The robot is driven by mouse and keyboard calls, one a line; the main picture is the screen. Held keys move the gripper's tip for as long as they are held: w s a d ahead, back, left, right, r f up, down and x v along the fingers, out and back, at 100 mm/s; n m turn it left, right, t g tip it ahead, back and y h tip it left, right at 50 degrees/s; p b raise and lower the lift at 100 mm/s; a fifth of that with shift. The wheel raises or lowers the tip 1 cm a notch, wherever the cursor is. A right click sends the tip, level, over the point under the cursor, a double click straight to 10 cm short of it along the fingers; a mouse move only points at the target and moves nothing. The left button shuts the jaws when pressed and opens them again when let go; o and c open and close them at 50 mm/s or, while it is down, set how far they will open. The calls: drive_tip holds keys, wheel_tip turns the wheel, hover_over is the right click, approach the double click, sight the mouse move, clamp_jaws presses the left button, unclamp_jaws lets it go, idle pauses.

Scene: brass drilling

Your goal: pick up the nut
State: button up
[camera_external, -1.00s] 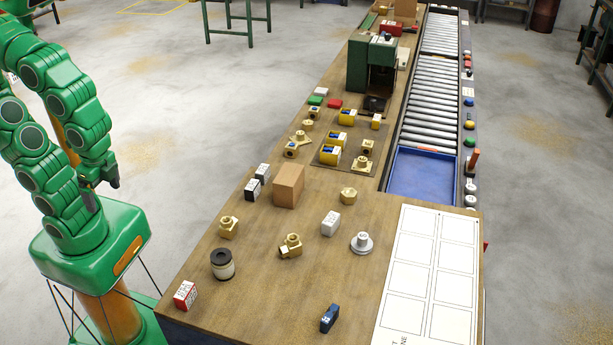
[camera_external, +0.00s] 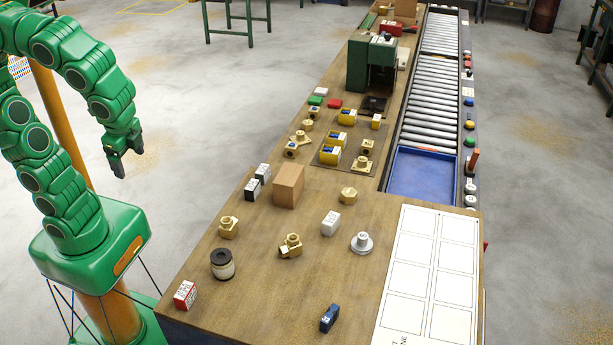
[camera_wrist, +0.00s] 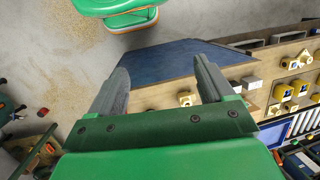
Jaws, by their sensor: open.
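A squat brass hexagonal piece that looks like the nut (camera_external: 348,195) lies on the wooden bench in the external view, right of the cardboard box. Brass fittings (camera_external: 228,227) and (camera_external: 290,246) lie nearer the front of the bench. My gripper (camera_external: 128,161) hangs in the air left of the bench, well away from the nut and pointing down. In the wrist view my gripper's two fingers (camera_wrist: 161,64) stand wide apart with nothing between them. Small brass pieces show beyond the fingers there, but I cannot tell which is the nut.
A blue tray (camera_external: 422,175) and roller conveyor run along the right. A green machine (camera_external: 372,65) stands farther back. Open floor separates my arm from the bench.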

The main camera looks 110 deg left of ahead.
drive_tip(key=w+a+r, duration=0.4)
drive_tip(key=a+r, duration=0.1)
drive_tip(key=w+d+f+n+t+h, duration=0.1)
drive_tip(key=w+d+f+n+h, duration=0.2)
drive_tip(key=w, duration=0.6)
drive_tip(key=w+d+f+n+h, duration=0.2)
drive_tip(key=w+f+n+h, duration=0.15)
drive_tip(key=w, duration=0.65)
drive_tip(key=n+t+h, duration=0.4)
drive_tip(key=n+t, duration=0.7)
drive_tip(key=n, duration=1)
hover_over(348, 191)
drive_tip(key=s+d, duration=0.1)
drive_tip(key=s, duration=0.4)
wheel_tip(348, 191, down, 16)
drive_tip(key=shift+n+t+y, duration=0.55)
drive_tip(key=shift+n+t, duration=0.25)
drive_tip(key=shift+n, duration=0.15)
drive_tip(key=a+f, duration=0.1)
drive_tip(key=a, duration=0.1)
drive_tip(key=s+a+f, duration=0.1)
drive_tip(key=a, duration=0.1)
drive_tip(key=s+a+f, duration=0.1)
drive_tip(key=a+f, duration=0.1)
drive_tip(key=shift+x, duration=3.8)
drive_tip(key=shift+s+d+f, duration=0.1)
